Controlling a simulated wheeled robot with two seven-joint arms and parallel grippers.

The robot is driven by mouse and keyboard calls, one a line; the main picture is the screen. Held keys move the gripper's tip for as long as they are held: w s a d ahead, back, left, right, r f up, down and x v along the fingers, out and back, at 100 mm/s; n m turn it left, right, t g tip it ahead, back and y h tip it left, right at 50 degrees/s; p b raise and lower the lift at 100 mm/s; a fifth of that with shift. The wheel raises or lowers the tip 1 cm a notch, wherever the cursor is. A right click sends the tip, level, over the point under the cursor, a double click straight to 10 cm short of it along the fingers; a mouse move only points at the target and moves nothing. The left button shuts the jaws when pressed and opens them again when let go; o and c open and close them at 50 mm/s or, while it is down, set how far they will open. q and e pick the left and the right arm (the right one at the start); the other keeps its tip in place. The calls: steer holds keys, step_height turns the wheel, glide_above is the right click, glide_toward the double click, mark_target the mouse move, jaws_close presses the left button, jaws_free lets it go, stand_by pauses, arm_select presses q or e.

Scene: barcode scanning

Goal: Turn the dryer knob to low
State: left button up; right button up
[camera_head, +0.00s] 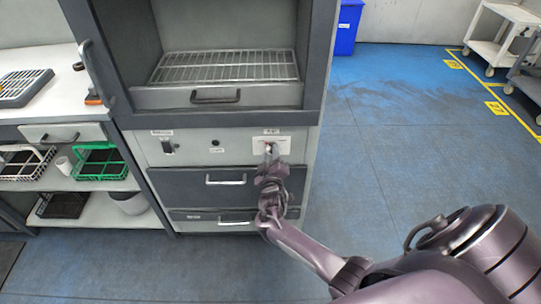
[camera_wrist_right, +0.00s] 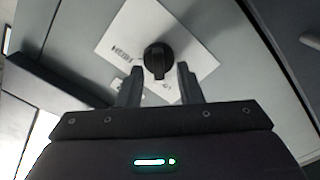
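The dryer (camera_head: 231,150) stands in the middle of the head view, with a light control panel below its rack. The black round knob (camera_wrist_right: 158,61) sits on a white label plate (camera_wrist_right: 190,50) in the right wrist view. My right gripper (camera_wrist_right: 159,75) is open, with one finger on each side of the knob's lower part; I cannot tell whether they touch it. In the head view my right gripper (camera_head: 269,152) is at the panel's right side and hides the knob there. My left gripper is not in view.
A black switch (camera_head: 168,147) is at the panel's left. Drawers with metal handles (camera_head: 226,179) lie below. The blue floor (camera_head: 400,130) on the right is free.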

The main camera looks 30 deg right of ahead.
steer(key=v, duration=0.7)
steer(key=shift+s+a+p, duration=0.2)
steer(key=shift+s+p, duration=0.1)
steer(key=shift+s, duration=0.05)
stand_by(0.4)
steer(key=s+a+f+g+y, duration=0.2)
steer(key=s+f, duration=0.3)
steer(key=f, duration=0.3)
steer(key=s+a+f+n+g+y, duration=0.1)
steer(key=s+f+g+y, duration=0.1)
steer(key=s+f, duration=0.45)
steer(key=s+a+f+g+y, duration=0.2)
steer(key=s+f, duration=0.1)
steer(key=f, duration=0.7)
steer(key=s+a+f+g+y, duration=0.1)
steer(key=s+f, duration=0.3)
steer(key=s, duration=0.6)
steer(key=s+a+f+m+g+y+p, duration=0.1)
steer(key=s+f+g, duration=0.3)
steer(key=s, duration=0.6)
steer(key=s+a+f+g+y, duration=0.1)
steer(key=s+a+f+g, duration=0.2)
steer(key=s, duration=0.7)
steer(key=shift+f+y+p, duration=0.3)
steer(key=shift+f+p, duration=0.05)
steer(key=shift+f, duration=0.6)
steer(key=shift+s+a, duration=0.1)
steer(key=shift+a, duration=0.05)
